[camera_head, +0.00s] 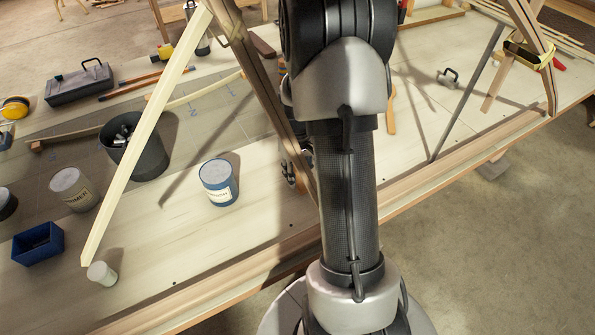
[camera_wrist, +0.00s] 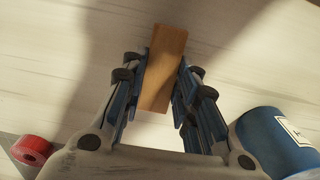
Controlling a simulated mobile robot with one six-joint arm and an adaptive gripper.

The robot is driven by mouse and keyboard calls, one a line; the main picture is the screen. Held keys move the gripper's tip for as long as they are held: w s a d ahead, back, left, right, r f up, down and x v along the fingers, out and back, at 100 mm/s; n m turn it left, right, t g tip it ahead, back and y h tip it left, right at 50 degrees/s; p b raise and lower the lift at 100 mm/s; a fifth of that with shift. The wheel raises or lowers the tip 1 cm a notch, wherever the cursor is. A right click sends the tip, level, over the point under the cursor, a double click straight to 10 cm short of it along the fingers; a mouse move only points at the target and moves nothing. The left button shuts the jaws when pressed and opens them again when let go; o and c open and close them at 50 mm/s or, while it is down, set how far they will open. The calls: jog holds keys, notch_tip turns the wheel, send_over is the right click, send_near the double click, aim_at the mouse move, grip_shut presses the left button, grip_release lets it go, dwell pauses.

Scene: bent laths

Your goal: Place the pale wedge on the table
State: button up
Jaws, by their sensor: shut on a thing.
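My gripper (camera_wrist: 160,82) is shut on a tan, flat wooden piece, the wedge (camera_wrist: 170,45), in the wrist view. The wedge sticks out between the two blue-and-dark fingers, its far end beyond their tips. Pale table boards lie behind it; I cannot tell how large the gap below it is. In the head view my arm hides most of the gripper, and the wedge is not clearly visible. The table (camera_head: 270,225) has a pale wooden top, with bare boards near the gripper.
A blue-and-white can (camera_head: 219,182) stands close to the gripper and shows at right in the wrist view (camera_wrist: 275,142). A red roll (camera_wrist: 32,150) lies lower left there. A dark bucket (camera_head: 140,150), a blue box (camera_head: 38,243) and leaning laths (camera_head: 140,140) occupy the left side.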

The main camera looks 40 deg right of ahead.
aim_at(297, 176)
jog(key=shift+f, duration=0.6)
jog(key=shift+f+b, duration=0.55)
jog(key=shift+b, duration=0.05)
jog(key=o, duration=1.2)
jog(key=shift+r, duration=0.1)
notch_tip(297, 176, up, 12)
